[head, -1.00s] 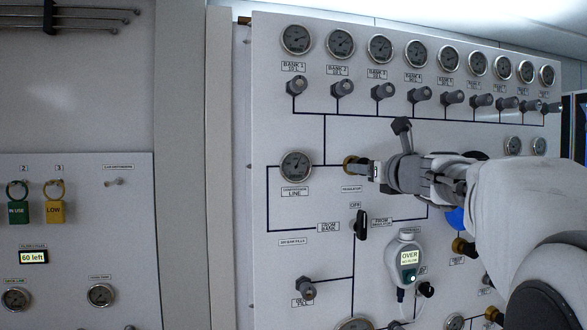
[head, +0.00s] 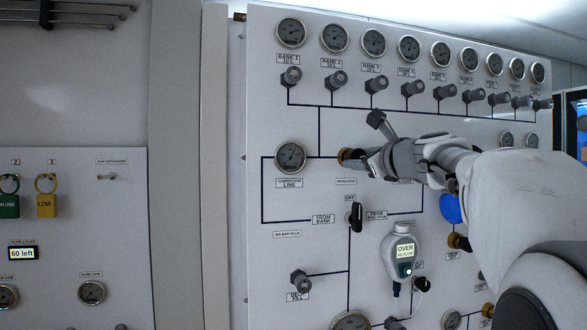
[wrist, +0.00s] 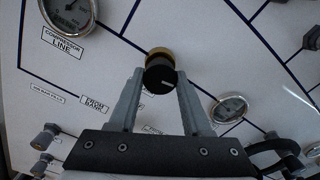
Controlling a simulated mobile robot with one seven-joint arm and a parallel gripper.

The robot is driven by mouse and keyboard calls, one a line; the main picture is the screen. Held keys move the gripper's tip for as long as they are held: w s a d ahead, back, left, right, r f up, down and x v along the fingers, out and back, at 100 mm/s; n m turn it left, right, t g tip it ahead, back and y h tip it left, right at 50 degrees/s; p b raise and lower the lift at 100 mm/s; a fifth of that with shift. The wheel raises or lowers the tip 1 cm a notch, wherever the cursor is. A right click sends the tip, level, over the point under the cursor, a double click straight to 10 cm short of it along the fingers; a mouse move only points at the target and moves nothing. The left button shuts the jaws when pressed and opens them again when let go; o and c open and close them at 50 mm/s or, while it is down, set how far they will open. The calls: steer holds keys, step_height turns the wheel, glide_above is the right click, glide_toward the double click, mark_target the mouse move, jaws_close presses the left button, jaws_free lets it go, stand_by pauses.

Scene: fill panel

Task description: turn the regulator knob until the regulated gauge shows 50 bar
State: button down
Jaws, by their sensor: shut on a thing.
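The regulator knob (wrist: 160,76) is black with a pale pointer line and a brass collar behind it. My gripper (wrist: 161,80) is shut on this knob, one finger on each side, in the wrist view. A round gauge (wrist: 230,107) is right of the knob in the wrist view. Its needle and label are too small to read, and my arm hides that area in the head view. I cannot tell its pressure.
The compressor line gauge (head: 290,157) is left of the knob. A black selector lever (head: 356,216) and a handheld meter reading OVER (head: 403,248) are below. A row of bank gauges (head: 374,42) and valve knobs (head: 376,84) runs above.

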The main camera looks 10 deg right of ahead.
steer(key=n+b, duration=0.2)
steer(key=n, duration=0.2)
steer(key=shift+n+b, duration=0.3)
steer(key=shift+n, duration=0.1)
stand_by(0.4)
steer(key=shift+c, duration=1.9)
jaws_free()
steer(key=shift+s, duration=0.1)
